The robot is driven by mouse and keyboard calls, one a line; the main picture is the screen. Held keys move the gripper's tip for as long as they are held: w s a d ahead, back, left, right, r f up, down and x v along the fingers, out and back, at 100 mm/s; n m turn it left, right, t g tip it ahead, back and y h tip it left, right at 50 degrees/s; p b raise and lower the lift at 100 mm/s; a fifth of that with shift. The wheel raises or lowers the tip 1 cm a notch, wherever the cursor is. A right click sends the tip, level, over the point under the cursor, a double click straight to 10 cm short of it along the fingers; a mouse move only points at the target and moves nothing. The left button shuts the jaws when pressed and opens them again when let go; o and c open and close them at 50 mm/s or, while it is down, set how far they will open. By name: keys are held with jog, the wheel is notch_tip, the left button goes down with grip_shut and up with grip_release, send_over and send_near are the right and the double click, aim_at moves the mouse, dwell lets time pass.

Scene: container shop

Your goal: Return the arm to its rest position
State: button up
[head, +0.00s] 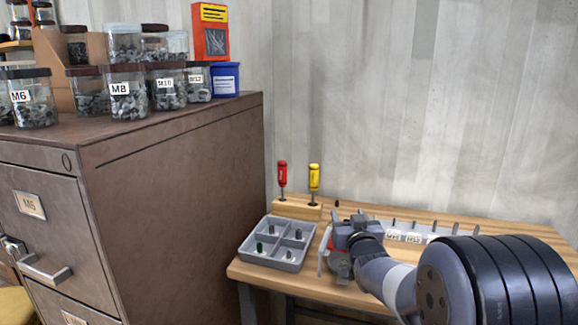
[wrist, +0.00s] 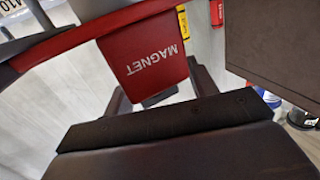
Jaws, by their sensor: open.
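My gripper (head: 343,232) is over the left part of the wooden bench in the head view, at the end of my reaching arm. In the wrist view its two dark fingers (wrist: 162,92) stand apart. A red piece marked MAGNET (wrist: 145,52) shows beyond and between the fingers; I cannot tell whether they touch it. In the head view a red and grey object (head: 338,266) sits just below my gripper, partly hidden by it.
A tall brown cabinet (head: 185,190) with jars on top stands at left. A grey compartment tray (head: 272,265) with small parts lies left of my gripper. A red screwdriver (head: 282,175) and a yellow screwdriver (head: 314,180) stand upright in a wooden block. Labelled bins (head: 410,238) are behind my arm.

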jog(key=shift+a+r+n+g+y+p, duration=0.1)
jog(key=shift+n+g+y+p, duration=0.2)
jog(key=shift+n+y+p, duration=1.45)
jog(key=shift+a+r+n+g+y+p, duration=0.1)
jog(key=shift+g+y+p, duration=0.2)
jog(key=shift+y+p, duration=1.6)
jog(key=shift+s+f+h+p, duration=0.15)
jog(key=shift+h+p, duration=0.5)
jog(key=shift+p, duration=0.5)
jog(key=shift+b+v, duration=0.85)
jog(key=shift+v, duration=2.2)
